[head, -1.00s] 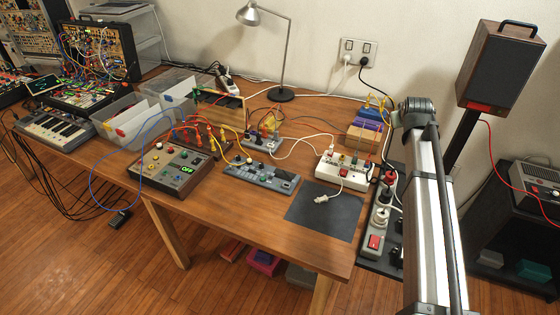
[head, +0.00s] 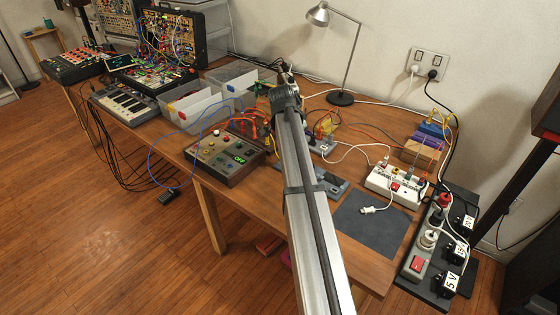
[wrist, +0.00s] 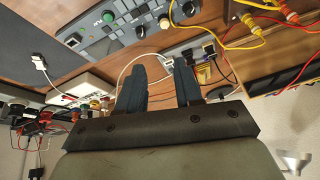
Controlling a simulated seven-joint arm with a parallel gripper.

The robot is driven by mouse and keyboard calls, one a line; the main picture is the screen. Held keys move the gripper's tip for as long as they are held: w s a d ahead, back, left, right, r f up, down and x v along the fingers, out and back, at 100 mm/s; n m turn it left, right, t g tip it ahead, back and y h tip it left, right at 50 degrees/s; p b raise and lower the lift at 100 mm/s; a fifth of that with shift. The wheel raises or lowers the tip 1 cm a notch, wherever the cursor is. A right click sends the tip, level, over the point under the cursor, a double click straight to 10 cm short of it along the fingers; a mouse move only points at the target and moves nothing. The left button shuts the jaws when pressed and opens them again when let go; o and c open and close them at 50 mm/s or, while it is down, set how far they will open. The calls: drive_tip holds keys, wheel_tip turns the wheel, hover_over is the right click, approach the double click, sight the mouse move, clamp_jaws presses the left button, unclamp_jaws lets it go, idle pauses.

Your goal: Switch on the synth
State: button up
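A wood-sided synth box (head: 222,158) with knobs and a small display reading OFF stands left of my arm in the head view. A flat grey unit with knobs lies behind my arm there and shows at the top of the wrist view (wrist: 130,20). A white power strip (head: 394,187) with a red switch stands right of my arm. A white cable plug (head: 370,209) lies loose on the dark mat (head: 372,228); it also shows in the wrist view (wrist: 40,62). My gripper (wrist: 163,60) is open and empty, above the table's back part.
A grey power board (head: 412,277) with a red switch and labelled adapters, one reading 5 V, is at the right. A lamp (head: 341,99) stands at the back. Patch cables, clear bins (head: 190,120) and a keyboard (head: 125,106) crowd the left. A wall outlet (head: 427,65) holds two plugs.

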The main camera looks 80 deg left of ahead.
drive_tip(key=s+f+m, duration=0.1)
drive_tip(key=s+m, duration=0.1)
drive_tip(key=s, duration=0.8)
drive_tip(key=shift+h, duration=0.4)
drive_tip(key=x, duration=1.3)
drive_tip(key=shift+w+a+f, duration=0.15)
drive_tip(key=shift+w+f, duration=0.05)
drive_tip(key=shift+w, duration=0.1)
drive_tip(key=shift+c, duration=0.5)
clamp_jaws()
